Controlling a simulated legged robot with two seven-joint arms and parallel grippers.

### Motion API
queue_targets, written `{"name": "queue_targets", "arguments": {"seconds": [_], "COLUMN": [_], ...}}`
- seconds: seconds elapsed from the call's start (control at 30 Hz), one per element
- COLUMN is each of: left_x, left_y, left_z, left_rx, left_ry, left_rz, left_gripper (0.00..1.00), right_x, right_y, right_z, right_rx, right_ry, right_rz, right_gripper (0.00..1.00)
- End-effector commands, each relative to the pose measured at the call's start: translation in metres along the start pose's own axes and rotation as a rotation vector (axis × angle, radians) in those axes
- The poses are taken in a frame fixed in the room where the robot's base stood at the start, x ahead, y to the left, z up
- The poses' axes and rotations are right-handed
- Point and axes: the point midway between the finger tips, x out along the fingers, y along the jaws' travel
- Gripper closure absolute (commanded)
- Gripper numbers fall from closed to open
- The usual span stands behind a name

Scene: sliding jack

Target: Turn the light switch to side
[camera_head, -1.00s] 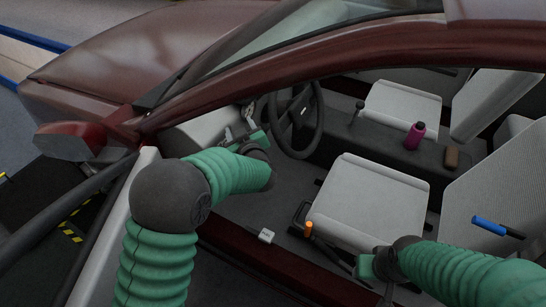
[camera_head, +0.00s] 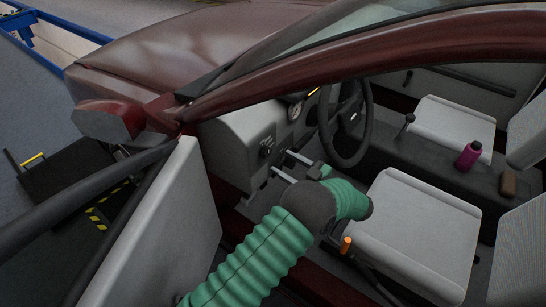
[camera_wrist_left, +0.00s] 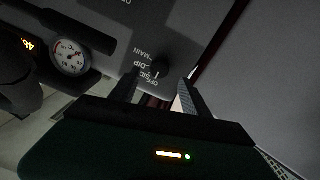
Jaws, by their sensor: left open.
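The light switch is a small dark round knob (camera_head: 266,147) on the grey dashboard panel left of the steering wheel. In the left wrist view the knob (camera_wrist_left: 160,69) sits beside upside-down labels that read OFF, a partly legible word below it, DIP and MAIN. Its pointer setting is too small to tell for sure. My left gripper (camera_head: 280,161) is open and empty, its fingers reaching toward the panel close to the knob. In the left wrist view the knob shows between and just beyond the fingertips of the left gripper (camera_wrist_left: 160,85). Contact cannot be seen. My right gripper is out of view.
The steering wheel (camera_head: 350,122) stands right of the switch. A dial gauge (camera_wrist_left: 70,57) is on the dashboard. The open car door (camera_head: 165,235) is at left. The front seat (camera_head: 420,225), with an orange-tipped lever (camera_head: 346,244), is at right. A pink bottle (camera_head: 469,155) stands farther back.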

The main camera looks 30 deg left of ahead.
Motion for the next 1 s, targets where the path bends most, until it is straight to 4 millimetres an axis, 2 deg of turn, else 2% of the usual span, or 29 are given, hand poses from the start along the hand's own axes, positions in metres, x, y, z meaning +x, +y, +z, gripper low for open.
{"name": "queue_targets", "arguments": {"seconds": [0.1,0.23,0.37,0.6,1.0], "left_x": [0.028,0.048,0.056,0.057,0.057], "left_y": [0.0,0.0,0.0,0.001,0.001], "left_z": [0.001,0.0,0.0,0.0,0.0], "left_rx": [-0.001,-0.001,-0.001,-0.001,-0.001], "left_ry": [0.0,0.001,-0.001,-0.001,-0.001], "left_rz": [-0.002,0.0,0.001,0.002,0.002], "left_gripper": [0.45,0.45,0.45,0.46,0.99], "right_x": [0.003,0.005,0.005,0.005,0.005], "right_y": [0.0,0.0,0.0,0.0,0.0], "right_z": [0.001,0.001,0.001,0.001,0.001], "right_rx": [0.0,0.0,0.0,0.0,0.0], "right_ry": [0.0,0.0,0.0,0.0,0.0], "right_rz": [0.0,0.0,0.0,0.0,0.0], "right_gripper": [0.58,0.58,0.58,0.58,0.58]}}
